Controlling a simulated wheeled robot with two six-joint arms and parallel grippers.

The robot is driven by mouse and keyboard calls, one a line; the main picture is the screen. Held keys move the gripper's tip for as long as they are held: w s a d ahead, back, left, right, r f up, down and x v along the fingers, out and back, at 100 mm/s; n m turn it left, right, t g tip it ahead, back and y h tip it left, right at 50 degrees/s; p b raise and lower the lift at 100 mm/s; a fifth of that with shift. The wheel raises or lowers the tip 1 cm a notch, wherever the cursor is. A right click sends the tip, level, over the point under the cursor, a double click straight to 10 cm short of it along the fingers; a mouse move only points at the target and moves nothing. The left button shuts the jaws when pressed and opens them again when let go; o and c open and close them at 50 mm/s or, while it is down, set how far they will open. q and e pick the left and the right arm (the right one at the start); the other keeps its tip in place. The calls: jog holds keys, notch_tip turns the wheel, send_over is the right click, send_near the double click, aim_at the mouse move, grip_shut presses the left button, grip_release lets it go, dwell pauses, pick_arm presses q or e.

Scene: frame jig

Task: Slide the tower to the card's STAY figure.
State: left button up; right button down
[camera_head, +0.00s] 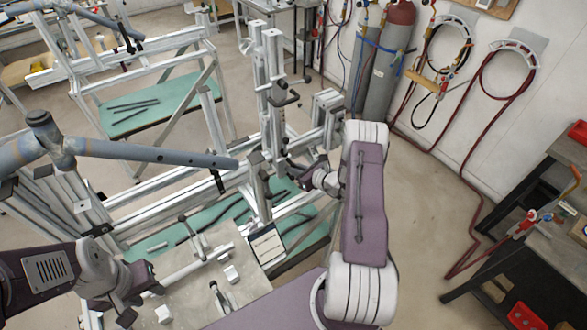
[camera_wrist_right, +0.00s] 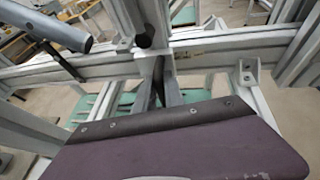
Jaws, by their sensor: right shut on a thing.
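The tower (camera_head: 271,85) is an upright pair of silver aluminium profiles with dark clamps, standing on the long horizontal rail (camera_head: 190,190) of the frame jig. My right gripper (camera_head: 284,173) is at the tower's foot, shut on a dark part there. In the right wrist view its fingers (camera_wrist_right: 158,88) point up to the rail, and the held part is mostly hidden. The card (camera_head: 267,245) is a small white sheet with a dark border on the front bench; its print is too small to read. My left gripper (camera_head: 122,304) is low at the left, apart from the tower; its jaws are unclear.
A grey-blue frame tube (camera_head: 150,153) reaches across the jig, its end near the tower; it also shows in the wrist view (camera_wrist_right: 45,24). The bench (camera_head: 205,290) holds small white blocks and toggle clamps. Gas cylinders (camera_head: 385,75) stand behind. Open floor lies right.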

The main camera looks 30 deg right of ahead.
jog(key=shift+w+d+r+b, duration=0.1)
jog(key=shift+d+r+b, duration=0.05)
jog(key=shift+d+b, duration=0.75)
jog(key=c, duration=1.5)
grip_release()
jog(key=shift+d, duration=0.15)
jog(key=shift+o, duration=0.2)
jog(key=b+v, duration=0.1)
jog(key=v, duration=0.8)
jog(key=shift+b, duration=0.3)
